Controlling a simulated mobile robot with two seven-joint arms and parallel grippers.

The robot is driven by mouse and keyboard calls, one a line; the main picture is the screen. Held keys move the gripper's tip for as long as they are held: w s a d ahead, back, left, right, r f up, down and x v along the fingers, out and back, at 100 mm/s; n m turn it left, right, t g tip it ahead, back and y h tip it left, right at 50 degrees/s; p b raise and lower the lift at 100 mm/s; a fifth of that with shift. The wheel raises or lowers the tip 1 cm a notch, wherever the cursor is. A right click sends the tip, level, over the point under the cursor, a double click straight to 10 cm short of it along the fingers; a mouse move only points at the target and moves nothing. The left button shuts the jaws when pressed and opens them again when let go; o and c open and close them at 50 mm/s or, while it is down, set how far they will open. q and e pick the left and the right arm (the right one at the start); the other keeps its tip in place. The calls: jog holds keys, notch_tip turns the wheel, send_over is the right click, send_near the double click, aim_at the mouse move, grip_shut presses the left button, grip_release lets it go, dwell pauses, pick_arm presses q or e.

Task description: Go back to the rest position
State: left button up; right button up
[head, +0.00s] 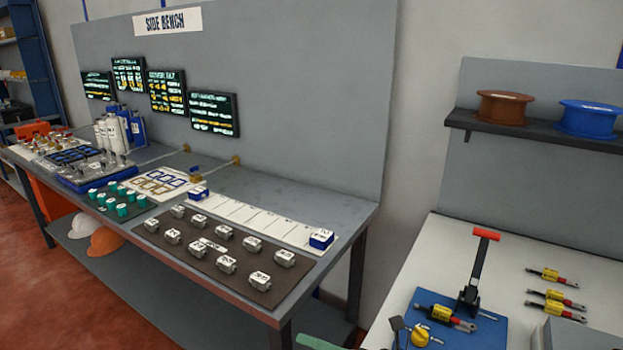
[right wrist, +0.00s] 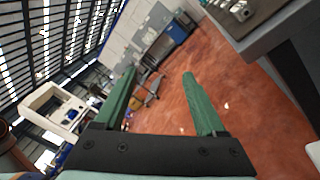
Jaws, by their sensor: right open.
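My right gripper (right wrist: 158,80) is open and empty in the right wrist view. Its two green fingers stand apart, with red floor and a distant room between and beyond them. In the head view only a small green part of it (head: 318,342) shows at the bottom edge, in front of the side bench. My left gripper is not in view.
The side bench (head: 255,290) holds a dark mat (head: 180,255) with several grey blocks, a white strip (head: 262,220) and several bottles (head: 112,132). At right, a white table (head: 450,262) holds a blue mat (head: 490,333) with a red-handled press (head: 476,270). Red floor (head: 40,270) is open at left.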

jog(key=s+d+f+m+t+h, duration=0.3)
jog(key=d+f+m+t+h, duration=0.15)
jog(key=m, duration=0.75)
jog(key=s+d+f+m+t+h, duration=0.35)
jog(key=f+m+h, duration=0.25)
jog(key=m, duration=0.6)
jog(key=s+d+f+m+g+h, duration=0.2)
jog(key=s+d+f+m, duration=0.2)
jog(key=s+f+m, duration=0.1)
jog(key=s+d+f+m+g+h, duration=0.3)
jog(key=s+f+m, duration=0.3)
jog(key=s, duration=0.4)
jog(key=shift+s+d+m+g, duration=0.25)
jog(key=shift+d+m, duration=0.3)
jog(key=shift+m, duration=0.35)
